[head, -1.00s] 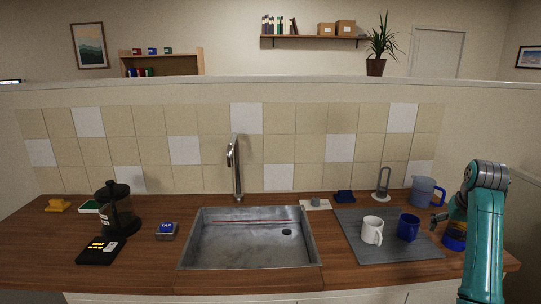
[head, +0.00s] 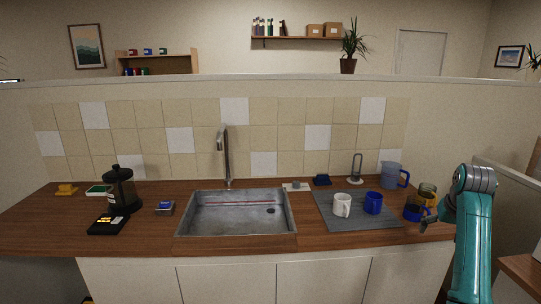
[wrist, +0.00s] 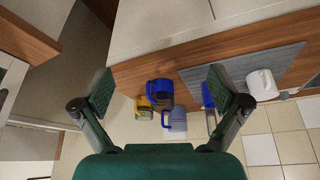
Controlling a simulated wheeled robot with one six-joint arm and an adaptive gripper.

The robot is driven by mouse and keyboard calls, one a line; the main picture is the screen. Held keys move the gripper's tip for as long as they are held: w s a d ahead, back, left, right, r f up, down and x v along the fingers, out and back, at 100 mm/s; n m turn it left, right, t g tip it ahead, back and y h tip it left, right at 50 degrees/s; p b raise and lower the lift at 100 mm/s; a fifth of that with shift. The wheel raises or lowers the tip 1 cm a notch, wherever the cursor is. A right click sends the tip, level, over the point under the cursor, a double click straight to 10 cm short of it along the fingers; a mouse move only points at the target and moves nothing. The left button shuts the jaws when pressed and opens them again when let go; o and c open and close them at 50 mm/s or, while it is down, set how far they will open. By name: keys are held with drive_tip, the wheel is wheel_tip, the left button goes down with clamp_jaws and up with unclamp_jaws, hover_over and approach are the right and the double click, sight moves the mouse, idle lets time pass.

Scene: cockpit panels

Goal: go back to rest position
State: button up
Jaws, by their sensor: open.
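My teal arm stands at the right of the head view, in front of the counter's right end. My gripper (head: 427,222) is partly hidden by the arm there. In the wrist view my gripper (wrist: 160,95) has its two fingers wide apart with nothing held between them. Beyond the fingers are a blue mug (wrist: 158,90), a yellow-brown jar (wrist: 144,108) and a blue-grey jug (wrist: 175,120), all apart from the gripper.
The wooden counter (head: 60,220) holds a sink (head: 236,228), a black press (head: 119,190), a grey mat (head: 330,218) with a white mug (head: 342,206) and blue mug (head: 373,203). Open floor (wrist: 75,60) shows beside the counter's end.

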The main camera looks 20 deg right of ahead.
drive_tip(key=a+f+n+t, duration=0.1)
drive_tip(key=a+f, duration=0.6)
drive_tip(key=f, duration=0.4)
drive_tip(key=a+f+t, duration=0.1)
drive_tip(key=a+f, duration=0.5)
drive_tip(key=f, duration=0.4)
drive_tip(key=s+a+f+n+t, duration=0.1)
drive_tip(key=s+a+f, duration=0.45)
drive_tip(key=a, duration=0.25)
drive_tip(key=s+a+f+n+t, duration=0.1)
drive_tip(key=s+a+f+t, duration=0.1)
drive_tip(key=s+a+f, duration=0.4)
drive_tip(key=s+a+n+t, duration=0.2)
drive_tip(key=s+a+t, duration=0.1)
drive_tip(key=s+a, duration=1.25)
drive_tip(key=s+a+r+n+t+y, duration=0.1)
drive_tip(key=s+a+r, duration=0.2)
drive_tip(key=s+r, duration=0.5)
drive_tip(key=s+a+r+n+t+y, duration=0.1)
drive_tip(key=s+a+r+t, duration=0.1)
drive_tip(key=s+r, duration=0.6)
drive_tip(key=shift+s+a+y, duration=0.3)
drive_tip(key=shift+s+a, duration=0.1)
drive_tip(key=shift+s, duration=0.6)
